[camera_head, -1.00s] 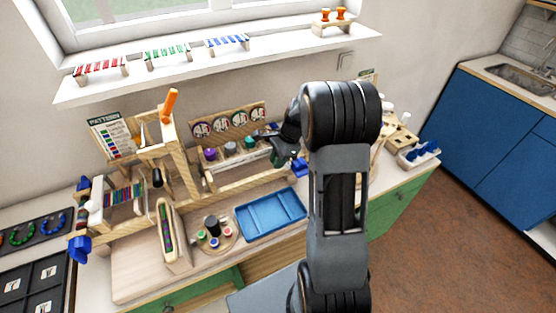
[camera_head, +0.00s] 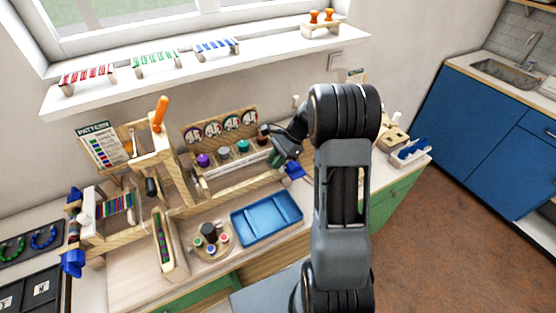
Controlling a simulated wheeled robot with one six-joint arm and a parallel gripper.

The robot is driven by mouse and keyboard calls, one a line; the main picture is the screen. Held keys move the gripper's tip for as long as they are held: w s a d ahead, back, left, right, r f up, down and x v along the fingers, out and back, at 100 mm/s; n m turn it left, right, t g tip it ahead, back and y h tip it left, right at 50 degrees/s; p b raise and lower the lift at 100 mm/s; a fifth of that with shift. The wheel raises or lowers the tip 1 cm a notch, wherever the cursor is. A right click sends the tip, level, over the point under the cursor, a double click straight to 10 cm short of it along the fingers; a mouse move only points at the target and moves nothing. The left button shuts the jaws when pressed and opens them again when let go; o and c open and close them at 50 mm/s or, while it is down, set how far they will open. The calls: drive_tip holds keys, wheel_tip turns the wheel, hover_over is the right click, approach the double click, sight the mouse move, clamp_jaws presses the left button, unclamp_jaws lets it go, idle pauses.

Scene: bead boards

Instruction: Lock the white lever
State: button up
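I cannot pick out a white lever with certainty. A small white piece (camera_head: 88,203) sits at the left end of the wooden bead loom (camera_head: 180,208), beside blue knobs (camera_head: 73,262). A thin white upright piece (camera_head: 295,102) shows just left of my arm, behind my gripper. My gripper (camera_head: 277,160) is over the right end of the loom, close to another blue knob (camera_head: 294,170). It is small, dark and seen partly from behind, so its opening and any contact with the knob cannot be told.
A blue tray (camera_head: 267,217) and a round holder with small pots (camera_head: 212,240) stand in front of the loom. A rack with jars (camera_head: 222,140) stands behind it. An orange-handled lever (camera_head: 159,113) rises from the wooden frame. My arm hides the bench's right middle.

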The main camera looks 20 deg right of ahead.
drive_tip(key=o, duration=0.5)
drive_tip(key=shift+c, duration=0.2)
drive_tip(key=b+v, duration=0.1)
drive_tip(key=v, duration=1.2)
drive_tip(key=shift+d+r, duration=0.25)
drive_tip(key=shift+r, duration=0.1)
drive_tip(key=s+a+r+n+t+h, duration=0.1)
drive_tip(key=s+a+r+n+h, duration=0.3)
drive_tip(key=s+a+n, duration=0.4)
drive_tip(key=s+a+f+n+t+h, duration=0.2)
drive_tip(key=s+a+n+t+h, duration=0.1)
drive_tip(key=s+a+n, duration=0.4)
drive_tip(key=s+n+t, duration=0.1)
drive_tip(key=s+n, duration=0.1)
drive_tip(key=s, duration=0.1)
drive_tip(key=shift+f+h, duration=0.2)
drive_tip(key=shift+h, duration=0.1)
